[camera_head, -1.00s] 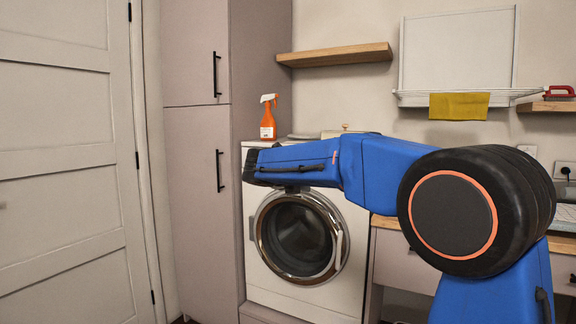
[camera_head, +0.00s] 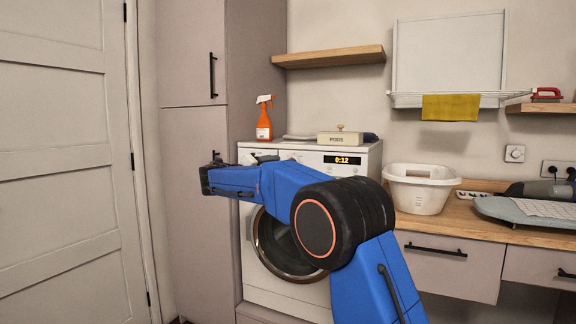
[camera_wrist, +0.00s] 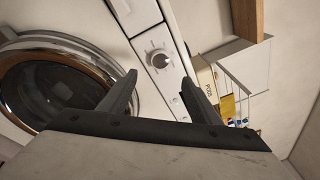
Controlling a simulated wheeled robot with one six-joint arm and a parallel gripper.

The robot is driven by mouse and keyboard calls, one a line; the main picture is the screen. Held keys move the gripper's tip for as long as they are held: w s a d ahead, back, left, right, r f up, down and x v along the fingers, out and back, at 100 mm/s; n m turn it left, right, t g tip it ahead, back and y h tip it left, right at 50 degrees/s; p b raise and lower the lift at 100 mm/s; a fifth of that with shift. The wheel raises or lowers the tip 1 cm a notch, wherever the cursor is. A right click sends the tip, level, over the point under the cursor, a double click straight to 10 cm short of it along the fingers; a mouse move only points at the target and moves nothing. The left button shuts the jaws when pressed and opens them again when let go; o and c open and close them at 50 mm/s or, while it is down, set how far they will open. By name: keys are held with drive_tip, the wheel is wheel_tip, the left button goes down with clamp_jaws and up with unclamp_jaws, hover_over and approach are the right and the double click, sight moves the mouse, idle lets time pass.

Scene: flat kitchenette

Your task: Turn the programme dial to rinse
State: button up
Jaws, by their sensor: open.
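The white washing machine (camera_head: 290,294) stands against the tall cupboard. Its lit display (camera_head: 342,160) reads 0:12. The programme dial (camera_wrist: 159,60) is a round pale knob on the control panel in the wrist view; its setting is too small to read. In the head view my arm hides the dial. My gripper (camera_wrist: 160,78) is open and empty. Its two dark fingers point at the panel, with the dial between and just beyond the tips in the picture. It looks apart from the dial. The round door (camera_wrist: 55,85) with a chrome ring is shut, at the left.
An orange spray bottle (camera_head: 264,119) and a cream box (camera_head: 340,138) stand on the machine. A wooden shelf (camera_head: 330,56) hangs above. A white basket (camera_head: 419,187) is on the worktop (camera_head: 450,212) at the right. A tall cupboard (camera_head: 190,135) borders the left.

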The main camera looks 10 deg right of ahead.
drive_tip(key=x, duration=1.3)
drive_tip(key=c, duration=1)
